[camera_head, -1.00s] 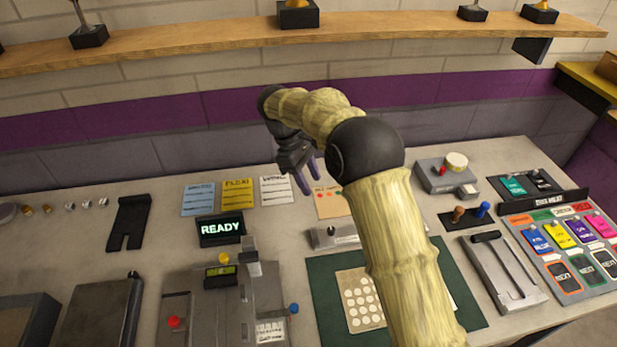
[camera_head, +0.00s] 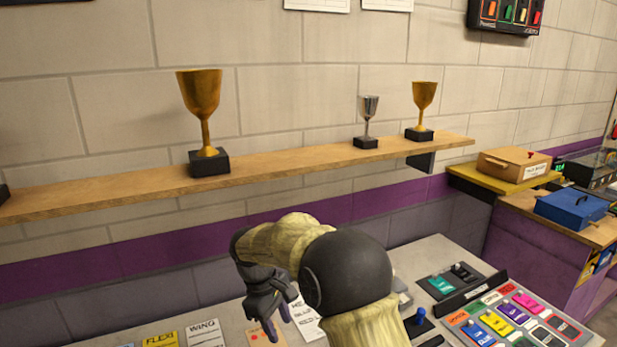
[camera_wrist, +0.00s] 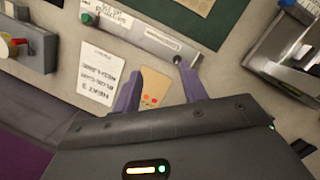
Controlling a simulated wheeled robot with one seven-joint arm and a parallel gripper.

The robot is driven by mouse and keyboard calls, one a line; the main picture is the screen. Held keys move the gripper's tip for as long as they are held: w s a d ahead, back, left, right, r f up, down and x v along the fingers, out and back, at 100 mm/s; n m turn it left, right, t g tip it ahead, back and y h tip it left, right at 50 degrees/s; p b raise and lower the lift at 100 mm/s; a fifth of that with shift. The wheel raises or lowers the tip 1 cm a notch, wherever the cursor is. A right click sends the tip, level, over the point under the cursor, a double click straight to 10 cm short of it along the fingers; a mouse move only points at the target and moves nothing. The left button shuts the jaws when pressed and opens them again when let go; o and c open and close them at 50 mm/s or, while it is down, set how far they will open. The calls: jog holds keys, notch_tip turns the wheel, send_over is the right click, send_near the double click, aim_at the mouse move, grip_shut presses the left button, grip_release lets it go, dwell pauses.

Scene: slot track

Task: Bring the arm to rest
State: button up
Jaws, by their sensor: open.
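My gripper (camera_head: 276,325) hangs at the end of my folded arm, above the back part of the grey workbench (camera_head: 232,326), in the lower middle of the head view. In the wrist view its two purple fingers (camera_wrist: 158,92) are apart, with nothing between them. Beyond the fingers lies an orange-dotted card (camera_wrist: 152,100) on the bench. My gripper looks empty and clear of the bench.
A wooden shelf (camera_head: 285,171) with gold cups (camera_head: 200,100) and a silver cup (camera_head: 367,112) runs along the wall above my arm. A panel of coloured cards (camera_head: 515,315) is at right. A blue box (camera_head: 570,207) and a cardboard box (camera_head: 512,165) stand further right.

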jog(key=s+d+m+t+y, duration=0.1)
jog(key=s+d+m, duration=0.5)
jog(key=d, duration=0.5)
jog(key=s+d+f+m+t+y, duration=0.1)
jog(key=s+d+m+t, duration=0.1)
jog(key=s+d+m, duration=0.4)
jog(key=s+d, duration=0.5)
jog(key=shift+s+d+f+m+y, duration=0.15)
jog(key=shift+s+d+m+y, duration=0.15)
jog(key=shift+y, duration=0.1)
